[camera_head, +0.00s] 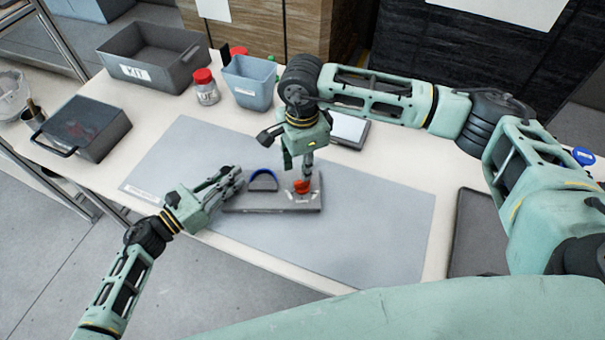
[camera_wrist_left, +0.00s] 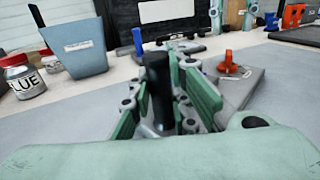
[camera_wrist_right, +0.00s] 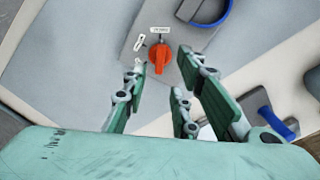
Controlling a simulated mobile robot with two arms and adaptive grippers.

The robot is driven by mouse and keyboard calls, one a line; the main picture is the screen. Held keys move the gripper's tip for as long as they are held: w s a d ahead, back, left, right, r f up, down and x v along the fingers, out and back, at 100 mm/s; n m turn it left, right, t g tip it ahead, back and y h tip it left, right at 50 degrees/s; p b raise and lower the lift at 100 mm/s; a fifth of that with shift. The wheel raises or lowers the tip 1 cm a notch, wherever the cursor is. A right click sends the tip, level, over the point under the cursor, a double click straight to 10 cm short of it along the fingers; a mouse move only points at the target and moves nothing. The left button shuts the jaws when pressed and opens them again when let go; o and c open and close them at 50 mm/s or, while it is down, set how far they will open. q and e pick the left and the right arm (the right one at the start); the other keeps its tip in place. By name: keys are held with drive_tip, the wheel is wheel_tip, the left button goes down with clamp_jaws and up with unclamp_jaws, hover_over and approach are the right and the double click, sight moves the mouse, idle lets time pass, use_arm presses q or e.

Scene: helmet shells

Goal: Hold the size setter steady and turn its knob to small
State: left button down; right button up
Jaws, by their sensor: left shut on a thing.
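My right gripper (camera_head: 306,165) points down above the knob. In the right wrist view its fingers (camera_wrist_right: 165,85) are open, and the knob (camera_wrist_right: 160,56) shows beyond their tips, apparently not gripped. Small labels (camera_wrist_right: 160,30) lie by the knob; their words are too small to read.
A grey mat (camera_head: 385,230) covers the middle of the table, with free room right of the setter. A blue-grey bin (camera_head: 250,82), a red-lidded jar (camera_head: 206,92), a KIT crate (camera_head: 150,73) and a dark case (camera_head: 85,127) stand behind and left. A dark tray (camera_head: 475,235) lies right.

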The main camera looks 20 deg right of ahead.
wheel_tip(320, 180, up, 6)
drive_tip(key=shift+r, duration=0.15)
drive_tip(key=shift+o, duration=0.3)
drive_tip(key=y, duration=0.4)
approach(302, 185)
drive_tip(key=x, duration=0.7)
drive_tip(key=shift+w+f, duration=0.35)
drive_tip(key=shift+f, duration=0.1)
drive_tip(key=shift+c, duration=0.3)
clamp_jaws()
drive_tip(key=shift+d, duration=0.1)
